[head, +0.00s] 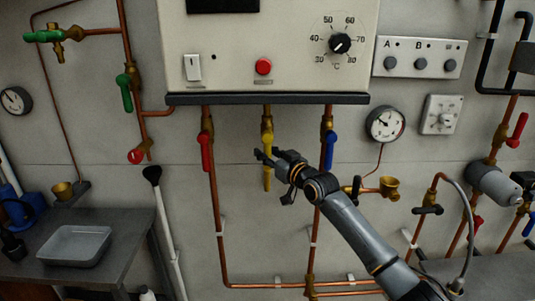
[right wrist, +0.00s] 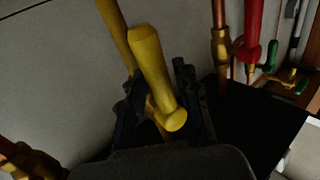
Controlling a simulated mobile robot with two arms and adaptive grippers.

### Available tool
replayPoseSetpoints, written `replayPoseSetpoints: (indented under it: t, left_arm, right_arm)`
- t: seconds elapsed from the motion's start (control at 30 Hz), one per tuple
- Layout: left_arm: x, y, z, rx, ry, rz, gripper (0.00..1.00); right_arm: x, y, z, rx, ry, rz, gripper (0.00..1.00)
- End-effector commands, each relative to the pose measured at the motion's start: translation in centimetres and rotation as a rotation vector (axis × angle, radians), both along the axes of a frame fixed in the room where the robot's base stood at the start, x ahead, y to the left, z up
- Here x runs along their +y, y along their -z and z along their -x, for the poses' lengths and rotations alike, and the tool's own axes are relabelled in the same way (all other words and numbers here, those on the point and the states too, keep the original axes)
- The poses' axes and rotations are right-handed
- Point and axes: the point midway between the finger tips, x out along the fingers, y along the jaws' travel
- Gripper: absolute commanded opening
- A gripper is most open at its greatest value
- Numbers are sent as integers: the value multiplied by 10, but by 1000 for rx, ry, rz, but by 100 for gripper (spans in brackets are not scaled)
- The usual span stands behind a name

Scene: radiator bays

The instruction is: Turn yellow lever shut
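The yellow lever (head: 267,141) hangs down from its brass valve under the boiler, along the yellow pipe. It stands between the red lever (head: 205,151) and the blue lever (head: 330,150). In the right wrist view, the yellow lever (right wrist: 153,70) lies between the two spread fingers of my right gripper (right wrist: 160,104). A gap shows beside the right finger; contact with the left finger cannot be told. My left gripper is out of view.
The boiler (head: 270,55) overhangs the levers with a dark bottom edge. A grey bench with a tray (head: 74,246) stands at the lower left. The wall between the pipes is clear.

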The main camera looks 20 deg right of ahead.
Motion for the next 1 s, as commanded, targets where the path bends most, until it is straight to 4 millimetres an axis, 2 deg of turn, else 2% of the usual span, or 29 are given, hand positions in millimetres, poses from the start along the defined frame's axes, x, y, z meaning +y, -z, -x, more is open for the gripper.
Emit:
replayPoseSetpoints:
  t: [0.03,0.1,0.13,0.43,0.63,1.0]
  left_arm:
    - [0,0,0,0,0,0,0]
    - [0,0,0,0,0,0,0]
    - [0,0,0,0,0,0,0]
    - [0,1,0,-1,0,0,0]
    - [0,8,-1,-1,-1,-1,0]
    - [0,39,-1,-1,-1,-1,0]
  right_arm:
    - [0,0,0,0,0,0,16]
    - [0,0,0,0,0,0,1]
    - [0,0,0,0,0,0,0]
    - [0,1,0,-1,0,-4,0]
    - [2,4,0,-12,0,-53,0]
    - [17,7,-4,-84,-1,-319,0]
